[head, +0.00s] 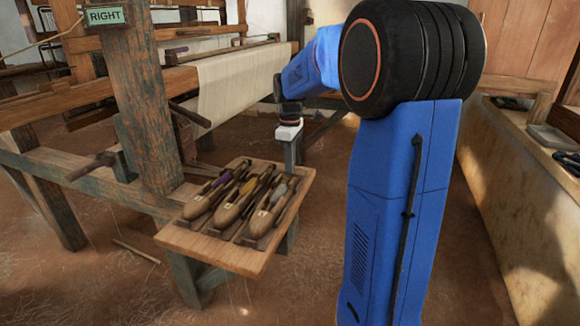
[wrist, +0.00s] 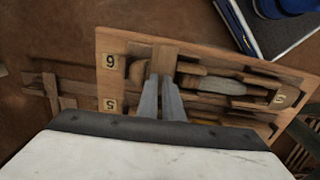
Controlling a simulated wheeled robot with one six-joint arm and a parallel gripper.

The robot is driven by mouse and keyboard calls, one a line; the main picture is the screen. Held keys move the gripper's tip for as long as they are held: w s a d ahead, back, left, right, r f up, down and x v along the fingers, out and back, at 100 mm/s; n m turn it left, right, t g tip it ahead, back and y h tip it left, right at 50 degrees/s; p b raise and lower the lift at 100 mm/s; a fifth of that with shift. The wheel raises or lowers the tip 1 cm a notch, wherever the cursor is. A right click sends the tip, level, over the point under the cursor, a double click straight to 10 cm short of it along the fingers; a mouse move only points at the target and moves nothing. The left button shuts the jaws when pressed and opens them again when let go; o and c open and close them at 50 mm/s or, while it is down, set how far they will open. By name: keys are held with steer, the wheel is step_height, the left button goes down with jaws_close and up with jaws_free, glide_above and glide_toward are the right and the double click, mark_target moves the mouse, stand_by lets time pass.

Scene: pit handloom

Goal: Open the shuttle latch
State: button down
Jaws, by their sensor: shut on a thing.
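A wooden shuttle rack (head: 210,245) holds three shuttles side by side, with purple, yellow and grey yarn. The grey-yarn shuttle (head: 274,205) is on the right; it also shows in the wrist view (wrist: 222,84). My gripper (head: 291,160) points down at the rack's far right end. In the wrist view its two fingers (wrist: 161,80) are close together, at a short upright wooden piece (wrist: 164,58) that looks like the shuttle latch. The fingers are shut on this piece. Its lower end and the contact are partly hidden by the fingers.
The loom post (head: 140,90) with a RIGHT sign (head: 105,16) stands left of the rack, and cloth (head: 240,80) hangs behind. A low wall (head: 520,190) runs along the right. The floor in front is mostly clear.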

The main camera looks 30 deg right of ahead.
steer(key=c, duration=2.2)
jaws_free()
step_height(320, 180, up, 17)
steer(key=shift+r, duration=0.2)
steer(key=s+a+f+m+t, duration=0.1)
steer(key=s+a+f+m, duration=0.15)
steer(key=s+a, duration=0.4)
steer(key=s+a+f+m+t, duration=0.1)
steer(key=s+a+f, duration=0.25)
steer(key=s, duration=0.55)
steer(key=s+a+f+m+t, duration=0.1)
steer(key=s+a+f+m, duration=0.1)
steer(key=s+f, duration=0.4)
steer(key=s+a+f+m+t, duration=0.1)
steer(key=s+a+f+m, duration=0.1)
steer(key=s+a+f, duration=0.2)
steer(key=s+f, duration=0.3)
steer(key=s, duration=0.1)
steer(key=shift+s+f+t, duration=0.15)
steer(key=shift+s+t, duration=0.2)
steer(key=shift+t, duration=0.05)
